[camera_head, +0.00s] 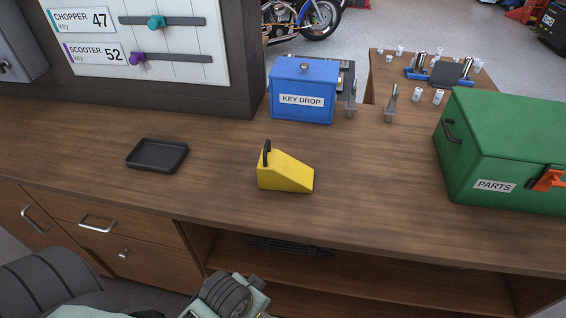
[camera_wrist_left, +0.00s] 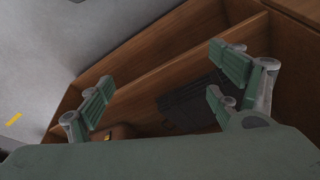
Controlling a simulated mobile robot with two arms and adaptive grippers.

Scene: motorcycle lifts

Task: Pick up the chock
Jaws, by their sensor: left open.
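The chock (camera_head: 285,171) is a yellow wedge with a black handle at its tall left end. It stands on the wooden counter (camera_head: 370,190) near the middle of the head view, sloping down to the right. My left gripper shows in the left wrist view (camera_wrist_left: 165,95) with its green-padded fingers wide apart and nothing between them. It faces the open shelf under the counter, and the chock is not in that view. In the head view, part of my arm shows at the bottom, below the counter's front edge. My right gripper is not seen.
A black tray (camera_head: 157,155) lies left of the chock. A blue key drop box (camera_head: 303,92) stands behind it. A green parts box (camera_head: 510,150) stands at the right. Metal pieces (camera_head: 391,105) stand near the back. A dark case (camera_wrist_left: 190,103) sits on the shelf below.

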